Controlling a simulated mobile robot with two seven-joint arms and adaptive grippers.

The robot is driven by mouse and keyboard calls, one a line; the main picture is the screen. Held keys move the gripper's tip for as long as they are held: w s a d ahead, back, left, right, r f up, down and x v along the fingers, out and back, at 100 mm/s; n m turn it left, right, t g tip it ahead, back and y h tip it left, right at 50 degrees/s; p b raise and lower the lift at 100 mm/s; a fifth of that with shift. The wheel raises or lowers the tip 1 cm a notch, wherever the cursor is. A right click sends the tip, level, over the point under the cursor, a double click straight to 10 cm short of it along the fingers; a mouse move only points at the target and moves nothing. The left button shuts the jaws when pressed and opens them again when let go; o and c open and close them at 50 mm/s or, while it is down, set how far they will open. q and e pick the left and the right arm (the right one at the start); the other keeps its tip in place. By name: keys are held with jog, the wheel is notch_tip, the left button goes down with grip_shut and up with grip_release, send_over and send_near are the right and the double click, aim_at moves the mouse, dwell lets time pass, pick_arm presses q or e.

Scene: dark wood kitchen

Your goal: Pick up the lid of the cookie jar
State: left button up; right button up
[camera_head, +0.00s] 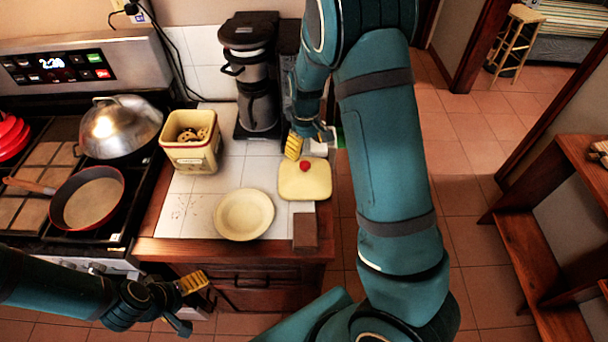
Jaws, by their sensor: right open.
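The cookie jar (190,148) is a square cream jar standing uncovered on the white tiled counter, with cookies visible inside. Its lid (318,183) is a pale yellow square with a red knob (304,166), lying flat on the counter to the right of the jar. My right gripper (308,147) is open and empty just behind the knob. One yellow fingertip pad shows clearly; the other finger is partly hidden by the arm. I cannot tell whether it touches the lid. My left gripper (186,303) is open and empty in front of the counter's drawers, away from the lid.
A cream plate (244,214) and a small brown block (305,231) lie near the lid. A coffee maker (256,80) stands behind. The stove at left holds a frying pan (92,202) and a domed metal lid (118,127). Open tiled floor lies to the right.

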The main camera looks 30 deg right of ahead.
aim_at(305, 164)
jog(key=f, duration=0.8)
jog(key=shift+w+d+f, duration=0.1)
jog(key=shift+w+f, duration=0.2)
jog(key=shift+f, duration=0.1)
grip_shut()
